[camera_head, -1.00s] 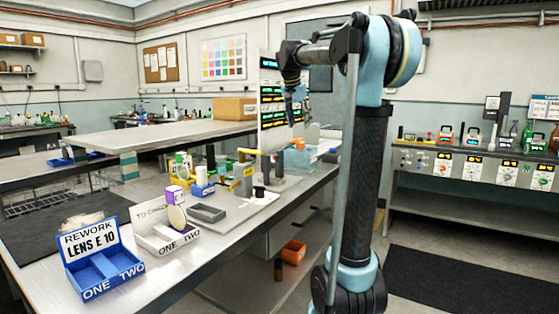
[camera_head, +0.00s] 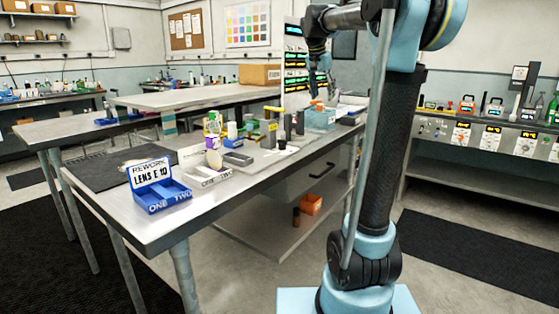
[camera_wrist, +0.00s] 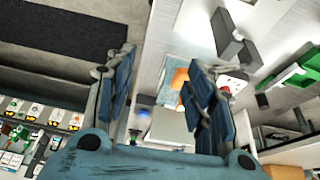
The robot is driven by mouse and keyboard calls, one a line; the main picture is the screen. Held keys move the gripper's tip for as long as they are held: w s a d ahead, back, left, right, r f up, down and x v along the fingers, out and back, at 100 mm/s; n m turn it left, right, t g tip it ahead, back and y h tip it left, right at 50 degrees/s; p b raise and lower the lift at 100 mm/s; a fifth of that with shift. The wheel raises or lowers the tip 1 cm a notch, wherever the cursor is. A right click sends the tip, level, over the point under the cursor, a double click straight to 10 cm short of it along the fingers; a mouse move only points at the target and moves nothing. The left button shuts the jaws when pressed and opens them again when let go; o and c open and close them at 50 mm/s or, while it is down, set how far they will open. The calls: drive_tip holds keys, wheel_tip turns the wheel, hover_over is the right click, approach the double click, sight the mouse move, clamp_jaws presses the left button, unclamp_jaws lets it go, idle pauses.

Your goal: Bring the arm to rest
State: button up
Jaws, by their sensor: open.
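My arm (camera_head: 388,130) rises from its base at the right of the head view and bends over at the top to the left. My gripper (camera_head: 321,88) hangs from its end over the far right part of the workbench (camera_head: 130,222). In the wrist view my gripper (camera_wrist: 162,88) has its two blue-grey fingers wide apart, with nothing held between them. A light-blue bin (camera_wrist: 178,68) with something orange in it shows beyond the fingers; it also shows in the head view (camera_head: 320,120), below the gripper. The exact gap between gripper and bin is unclear.
A blue two-part tray (camera_head: 168,199) marked REWORK and a pale tray (camera_head: 208,179) stand on the bench, with several bottles and fixtures behind. An orange bin (camera_head: 311,204) sits on the lower shelf. A side bench (camera_head: 480,135) stands right. The floor around my base looks clear.

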drive_tip(key=s+d+f+n+g+y, duration=0.1)
drive_tip(key=s+f+n, duration=0.6)
drive_tip(key=s+f, duration=2.9)
drive_tip(key=s+d+y, duration=0.1)
drive_tip(key=s, duration=0.1)
drive_tip(key=shift+s+d, duration=0.25)
drive_tip(key=shift+s, duration=0.15)
drive_tip(key=shift+w+f, duration=0.15)
drive_tip(key=shift+w, duration=0.35)
